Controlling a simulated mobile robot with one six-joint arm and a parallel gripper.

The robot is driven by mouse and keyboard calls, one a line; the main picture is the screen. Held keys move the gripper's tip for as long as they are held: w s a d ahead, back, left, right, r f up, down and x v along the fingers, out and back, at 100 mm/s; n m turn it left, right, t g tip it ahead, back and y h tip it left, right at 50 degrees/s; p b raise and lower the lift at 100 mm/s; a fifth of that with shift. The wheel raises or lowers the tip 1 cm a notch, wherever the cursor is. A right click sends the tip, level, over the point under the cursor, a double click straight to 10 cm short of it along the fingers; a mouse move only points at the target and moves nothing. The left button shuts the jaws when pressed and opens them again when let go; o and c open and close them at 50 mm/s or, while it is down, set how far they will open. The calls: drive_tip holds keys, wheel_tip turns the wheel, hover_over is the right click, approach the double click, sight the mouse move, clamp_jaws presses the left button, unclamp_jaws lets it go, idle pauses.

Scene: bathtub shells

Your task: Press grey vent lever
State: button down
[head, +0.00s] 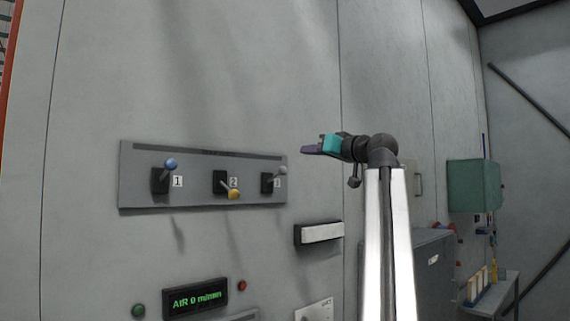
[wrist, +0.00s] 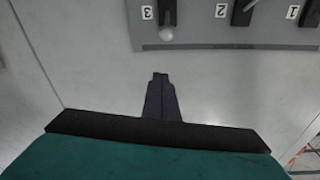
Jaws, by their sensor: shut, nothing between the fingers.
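The grey vent lever (head: 281,172) is the right one of three on a grey wall panel (head: 200,195), beside the label 3. Its knob points up. In the wrist view the panel is upside down, and the pale grey lever knob (wrist: 166,33) shows near the top, beyond my fingertips. My gripper (head: 305,150) is shut and empty, to the right of the lever and a little above it in the head view. The dark fingers also show in the wrist view (wrist: 160,78), apart from the lever.
The blue lever (head: 170,164) points up and the yellow lever (head: 234,194) points down. Below are a display (head: 195,297) reading AIR 0 m/min, a green button (head: 138,310), a red light (head: 242,286) and a white bar handle (head: 321,233). The wall above the panel is bare.

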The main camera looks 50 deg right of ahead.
drive_tip(key=shift+w+a, duration=0.1)
drive_tip(key=shift+w, duration=0.05)
drive_tip(key=r+b, duration=0.1)
hover_over(278, 175)
drive_tip(key=s+d, duration=0.1)
drive_tip(key=s, duration=0.3)
drive_tip(key=shift+s+a+f+p, duration=0.15)
drive_tip(key=shift+f+p, duration=0.2)
drive_tip(key=shift+f, duration=0.65)
drive_tip(key=shift+a+f+p, duration=0.1)
drive_tip(key=shift+f+p, duration=0.25)
drive_tip(key=shift+f, duration=0.65)
drive_tip(key=shift+f+b, duration=0.25)
drive_tip(key=shift+b, duration=0.15)
